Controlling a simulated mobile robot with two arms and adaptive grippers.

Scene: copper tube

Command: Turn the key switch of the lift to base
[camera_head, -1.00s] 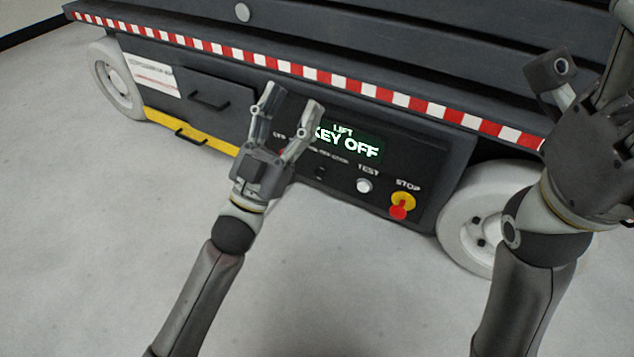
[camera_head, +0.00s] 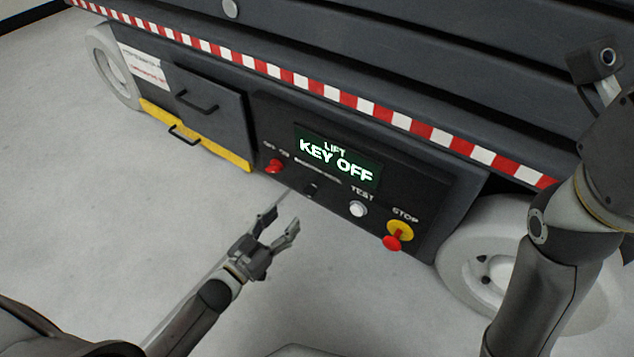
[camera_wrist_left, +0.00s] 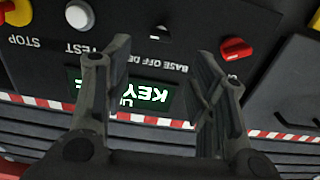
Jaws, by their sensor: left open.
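The lift's dark control panel shows a lit display (camera_head: 337,160) reading "LIFT KEY OFF". The small dark key switch (camera_head: 311,190) sits below it; it also shows in the left wrist view (camera_wrist_left: 160,34), above the "BASE OFF DECK" label. Its exact angle is too small to tell. My left gripper (camera_head: 281,224) is open and empty, below and in front of the panel, apart from the key switch. In the left wrist view, its fingers (camera_wrist_left: 162,62) frame the display and point toward the switch. My right gripper's fingers are outside the head view.
A red knob (camera_head: 273,166) is left of the key switch. The white test button (camera_head: 357,209) and the red stop button (camera_head: 392,243) on its yellow base are to the right. Wheels (camera_head: 487,262) flank the panel; the floor below is clear.

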